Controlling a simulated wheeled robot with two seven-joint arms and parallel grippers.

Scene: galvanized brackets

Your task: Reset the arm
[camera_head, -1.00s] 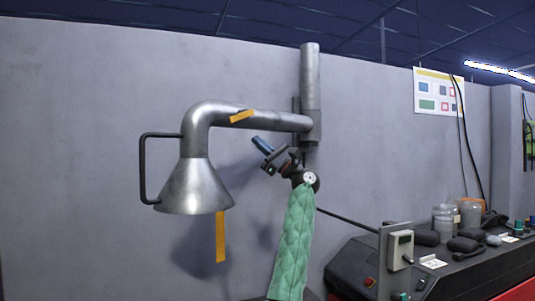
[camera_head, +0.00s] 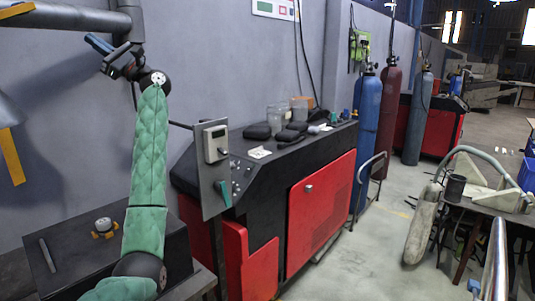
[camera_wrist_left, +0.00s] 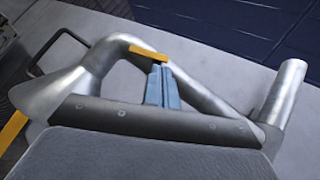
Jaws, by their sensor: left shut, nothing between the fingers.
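My left arm, in a green padded sleeve, rises at the left of the head view. My left gripper (camera_head: 97,42) with blue fingers is raised near the grey wall, shut and empty. In the left wrist view my gripper's blue fingers (camera_wrist_left: 160,75) are together in front of a metal extraction duct (camera_wrist_left: 205,92) with a yellow strip. I cannot tell whether they touch it. In the head view the duct (camera_head: 65,15) is cut off at the upper left edge. My right gripper is not in view.
A red and black machine (camera_head: 315,205) stands along the wall, with jars and dark objects on top. A blue gas cylinder (camera_head: 364,125) and a dark red one (camera_head: 387,120) stand beyond it. A cluttered workbench (camera_head: 490,195) is at right. The floor between is open.

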